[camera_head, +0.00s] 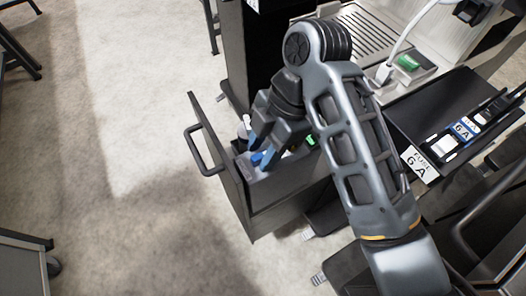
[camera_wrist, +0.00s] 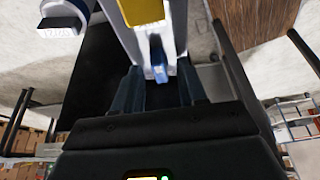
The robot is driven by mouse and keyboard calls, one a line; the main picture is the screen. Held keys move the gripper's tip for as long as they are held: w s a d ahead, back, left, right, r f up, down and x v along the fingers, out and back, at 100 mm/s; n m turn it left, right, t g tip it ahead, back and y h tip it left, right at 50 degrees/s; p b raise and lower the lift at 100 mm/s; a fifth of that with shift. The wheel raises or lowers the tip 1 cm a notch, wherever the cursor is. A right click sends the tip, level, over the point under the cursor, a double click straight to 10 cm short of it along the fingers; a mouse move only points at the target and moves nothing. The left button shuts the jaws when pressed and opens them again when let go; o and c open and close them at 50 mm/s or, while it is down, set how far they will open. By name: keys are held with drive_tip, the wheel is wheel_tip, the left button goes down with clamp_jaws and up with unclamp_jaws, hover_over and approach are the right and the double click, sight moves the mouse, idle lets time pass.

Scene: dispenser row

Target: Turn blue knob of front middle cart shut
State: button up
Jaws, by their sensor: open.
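The blue knob (camera_wrist: 160,73) shows in the wrist view at the foot of a white and grey fitting with a yellow part above it. It lies between the tips of my gripper (camera_wrist: 160,82), whose two dark fingers are apart, one on each side. I cannot tell whether either finger touches it. In the head view, my gripper (camera_head: 264,146) points down into the pulled-out black drawer of the cart (camera_head: 238,193). A bright blue part (camera_head: 257,158) shows just below the fingertips there, partly hidden by them.
The drawer has a black handle (camera_head: 203,150) on its left. A small green part (camera_head: 311,140) shows behind my gripper. A black shelf with a "6 A" label (camera_head: 420,164) stands at the right.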

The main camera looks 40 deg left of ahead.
clamp_jaws()
idle(0.4)
drive_tip(key=shift+m+p, duration=0.3)
drive_tip(key=shift+p, duration=0.05)
drive_tip(key=m+p, duration=0.1)
drive_tip(key=m+y+p, duration=0.1)
drive_tip(key=m+p, duration=0.1)
drive_tip(key=shift+s+d+r+t+p, duration=0.1)
drive_tip(key=shift+r+t+p, duration=0.1)
drive_tip(key=shift+t+p, duration=0.15)
drive_tip(key=m+t+p, duration=0.1)
drive_tip(key=m+p, duration=0.1)
drive_tip(key=m, duration=0.1)
drive_tip(key=m+t+y+p, duration=0.1)
drive_tip(key=m+p, duration=0.1)
drive_tip(key=m, duration=0.1)
drive_tip(key=shift+s+d+p, duration=0.1)
drive_tip(key=shift+s+p, duration=0.1)
drive_tip(key=shift+p, duration=0.2)
drive_tip(key=m+t+p, duration=0.1)
drive_tip(key=m, duration=0.1)
drive_tip(key=m+p, duration=0.2)
drive_tip(key=shift+s+t+y+p, duration=0.1)
drive_tip(key=shift+t+y+p, duration=0.2)
drive_tip(key=shift+t+y, duration=0.1)
drive_tip(key=shift+f+m+t+p, duration=0.2)
drive_tip(key=shift+m+t+p, duration=0.5)
drive_tip(key=shift+m, duration=1.5)
